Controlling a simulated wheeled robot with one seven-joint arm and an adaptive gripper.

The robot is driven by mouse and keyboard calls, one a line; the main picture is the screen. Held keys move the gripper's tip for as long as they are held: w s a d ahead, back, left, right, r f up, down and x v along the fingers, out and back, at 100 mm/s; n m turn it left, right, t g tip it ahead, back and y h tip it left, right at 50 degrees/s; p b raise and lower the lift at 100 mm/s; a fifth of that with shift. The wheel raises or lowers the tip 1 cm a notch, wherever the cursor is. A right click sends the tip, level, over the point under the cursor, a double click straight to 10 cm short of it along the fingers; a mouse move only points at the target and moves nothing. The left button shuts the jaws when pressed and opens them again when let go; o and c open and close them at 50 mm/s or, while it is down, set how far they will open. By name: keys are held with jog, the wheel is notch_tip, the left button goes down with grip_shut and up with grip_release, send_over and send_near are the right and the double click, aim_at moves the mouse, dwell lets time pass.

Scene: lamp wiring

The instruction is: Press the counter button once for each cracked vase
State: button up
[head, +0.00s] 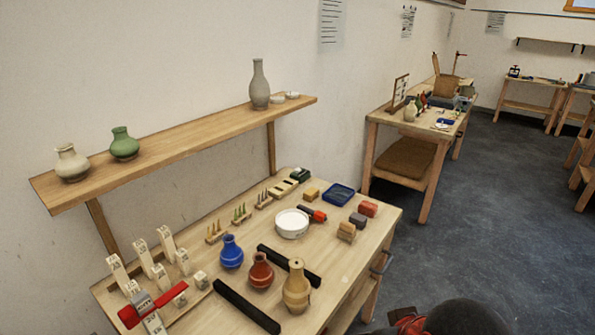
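Three vases stand on the wall shelf: a cream one (72,163), a green one (124,144) and a tall grey one (259,86). Three more stand on the table: a blue one (231,252), a red-brown one (261,271) and a tan one (296,288). All are upright. They are too small here to tell which have cracks. I cannot make out a counter button for certain; a red bar with a grey lettered block (142,302) lies at the table's near left. My gripper is not in view; a dark rounded part of mine shows at the bottom edge.
The table (345,259) also holds a white bowl (292,223), dark bars (246,306), upright white numbered blocks (167,242), small coloured blocks (347,231) and a blue tray (338,194). The shelf (190,134) overhangs its back. Another bench (437,146) stands behind; the floor (500,215) at right is clear.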

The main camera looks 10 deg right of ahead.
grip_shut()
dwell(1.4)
